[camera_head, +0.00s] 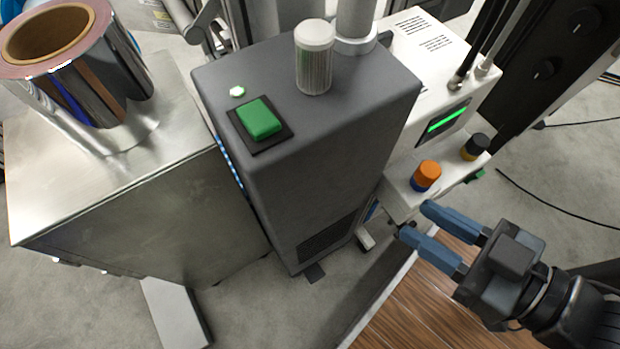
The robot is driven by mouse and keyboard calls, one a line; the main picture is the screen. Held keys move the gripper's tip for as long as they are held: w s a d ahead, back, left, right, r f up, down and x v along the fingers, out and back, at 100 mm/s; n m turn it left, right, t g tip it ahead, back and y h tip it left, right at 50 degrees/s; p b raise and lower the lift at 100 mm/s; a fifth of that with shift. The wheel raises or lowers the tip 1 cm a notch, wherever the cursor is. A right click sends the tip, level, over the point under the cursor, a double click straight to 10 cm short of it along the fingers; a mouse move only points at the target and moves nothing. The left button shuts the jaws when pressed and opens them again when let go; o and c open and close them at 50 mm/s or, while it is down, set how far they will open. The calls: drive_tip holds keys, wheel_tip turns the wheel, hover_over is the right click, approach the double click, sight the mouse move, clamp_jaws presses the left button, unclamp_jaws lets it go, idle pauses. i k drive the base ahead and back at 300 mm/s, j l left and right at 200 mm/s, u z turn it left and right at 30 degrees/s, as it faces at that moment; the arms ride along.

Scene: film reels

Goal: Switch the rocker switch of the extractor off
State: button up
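The extractor (325,140) is a dark grey box standing on the floor in the middle of the view. Its green rocker switch (259,118) sits in a black frame on the top face, near the left front corner, and looks tilted. A small pale green light (237,92) glows beside it. My gripper (414,219) is at the lower right, its two blue fingers apart with nothing visible between them. It is well to the right of the extractor and apart from the switch.
A metal cabinet (130,200) stands close on the left, bearing a shiny film roll (110,85). A ribbed grey cylinder (314,60) rises from the extractor's top. A white machine with an orange knob (427,174) and a black knob (475,146) stands at right, near my fingers. A wooden surface (430,305) lies below.

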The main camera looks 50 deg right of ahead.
sight(258, 120)
drive_tip(key=k+u, duration=0.1)
drive_tip(key=u, duration=0.3)
drive_tip(key=l+u, duration=0.2)
drive_tip(key=u, duration=0.15)
drive_tip(key=k+l+u, duration=0.1)
drive_tip(key=u, duration=0.25)
drive_tip(key=l+u, duration=0.25)
drive_tip(key=u, duration=0.15)
drive_tip(key=k+j, duration=0.05)
